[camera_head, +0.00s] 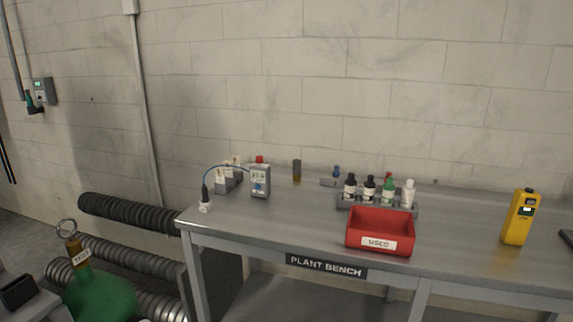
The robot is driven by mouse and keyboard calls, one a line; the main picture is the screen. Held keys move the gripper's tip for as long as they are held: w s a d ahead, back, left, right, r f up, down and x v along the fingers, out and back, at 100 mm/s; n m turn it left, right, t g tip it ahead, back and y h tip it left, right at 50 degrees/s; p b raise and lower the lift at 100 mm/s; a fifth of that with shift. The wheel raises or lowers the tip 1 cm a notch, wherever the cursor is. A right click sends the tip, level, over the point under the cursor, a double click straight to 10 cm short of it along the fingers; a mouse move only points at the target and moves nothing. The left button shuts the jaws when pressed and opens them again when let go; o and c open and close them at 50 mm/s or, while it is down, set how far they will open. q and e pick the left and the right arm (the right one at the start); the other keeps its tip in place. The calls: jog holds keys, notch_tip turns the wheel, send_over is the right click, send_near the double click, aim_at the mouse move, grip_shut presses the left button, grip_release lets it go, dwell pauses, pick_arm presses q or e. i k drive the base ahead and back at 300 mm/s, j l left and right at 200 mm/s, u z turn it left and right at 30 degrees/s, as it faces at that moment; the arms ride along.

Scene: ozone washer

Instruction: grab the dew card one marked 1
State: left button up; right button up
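Several small pale cards (221,174) stand upright in small grey holders (224,186) near the left end of the steel bench (460,228). They show dark and orange marks too small to read, so I cannot tell which card bears the 1. The cards partly overlap one another. A grey meter (260,181) with a lit display stands just right of them, and a blue cable runs from it to a dark probe (205,193) on a white base. Neither of my grippers shows in this view.
A red bin (379,239) labelled USED sits at the bench's front edge. Behind it a grey rack (376,205) holds several bottles. A yellow handheld device (519,217) stands at right. A green vessel (102,298) tagged TEST and dark hoses (130,213) are left of the bench.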

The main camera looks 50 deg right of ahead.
aim_at(220, 173)
jog(key=z, duration=1.4)
